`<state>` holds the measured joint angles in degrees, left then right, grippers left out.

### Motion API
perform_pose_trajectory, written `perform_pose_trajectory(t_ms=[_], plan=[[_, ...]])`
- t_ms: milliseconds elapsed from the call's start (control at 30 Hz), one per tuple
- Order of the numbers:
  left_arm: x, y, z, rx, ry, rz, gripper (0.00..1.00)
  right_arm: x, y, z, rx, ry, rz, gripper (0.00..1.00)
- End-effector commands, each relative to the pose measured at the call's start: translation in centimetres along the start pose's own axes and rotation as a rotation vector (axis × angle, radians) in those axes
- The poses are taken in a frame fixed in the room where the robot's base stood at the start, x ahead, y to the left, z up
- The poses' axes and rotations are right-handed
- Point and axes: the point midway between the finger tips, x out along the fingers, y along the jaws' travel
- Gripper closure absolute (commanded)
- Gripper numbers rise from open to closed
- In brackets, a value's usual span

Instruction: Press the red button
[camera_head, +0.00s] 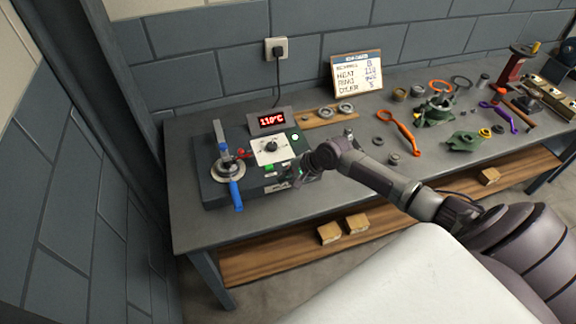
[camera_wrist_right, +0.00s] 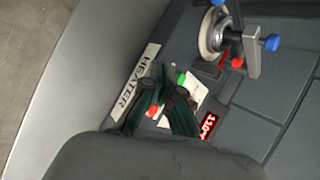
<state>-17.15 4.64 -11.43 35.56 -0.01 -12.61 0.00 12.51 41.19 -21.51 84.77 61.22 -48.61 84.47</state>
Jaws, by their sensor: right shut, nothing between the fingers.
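The heater unit (camera_head: 222,188) is a dark box at the left end of the bench. The red button (camera_wrist_right: 152,112) shows in the right wrist view, partly framed by my fingers. I cannot make it out in the head view, where my right gripper covers that part of the unit. A green button (camera_head: 269,168) sits on the unit's front; it also shows in the wrist view (camera_wrist_right: 181,79). My right gripper (camera_head: 293,176) is shut and empty, low over the unit's right front. Contact with the red button cannot be told. My left gripper is out of view.
A red-lit display (camera_head: 271,121) reads 110°C behind a white dial panel (camera_head: 268,151). A clamp with a blue handle (camera_head: 236,194) stands on the unit's left. An orange tool (camera_head: 398,130) and several parts lie to the right. A sign (camera_head: 357,75) stands at the back.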

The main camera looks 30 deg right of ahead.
Motion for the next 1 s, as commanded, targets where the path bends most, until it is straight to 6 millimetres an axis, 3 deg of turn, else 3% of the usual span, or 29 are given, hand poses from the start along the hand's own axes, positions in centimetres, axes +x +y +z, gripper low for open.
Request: perform_pose_trajectory(t_ms=[33, 100, 300, 500, 1000], plan=[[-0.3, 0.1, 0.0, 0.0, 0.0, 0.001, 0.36, -1.2, -2.0, -1.4, 0.082, 0.009, -0.028, 1.0], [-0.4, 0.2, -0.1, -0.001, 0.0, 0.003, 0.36, -2.4, -4.0, -2.8, 0.193, 0.007, -0.06, 1.0], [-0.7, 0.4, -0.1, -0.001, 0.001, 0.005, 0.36, -4.7, -7.5, -5.3, 0.396, -0.001, -0.124, 1.0], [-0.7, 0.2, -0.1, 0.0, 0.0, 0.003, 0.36, -5.3, -8.3, -5.9, 0.449, -0.006, -0.14, 1.0], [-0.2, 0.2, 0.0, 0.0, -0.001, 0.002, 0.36, -4.5, -7.6, -6.1, 0.447, -0.005, -0.138, 1.0]])
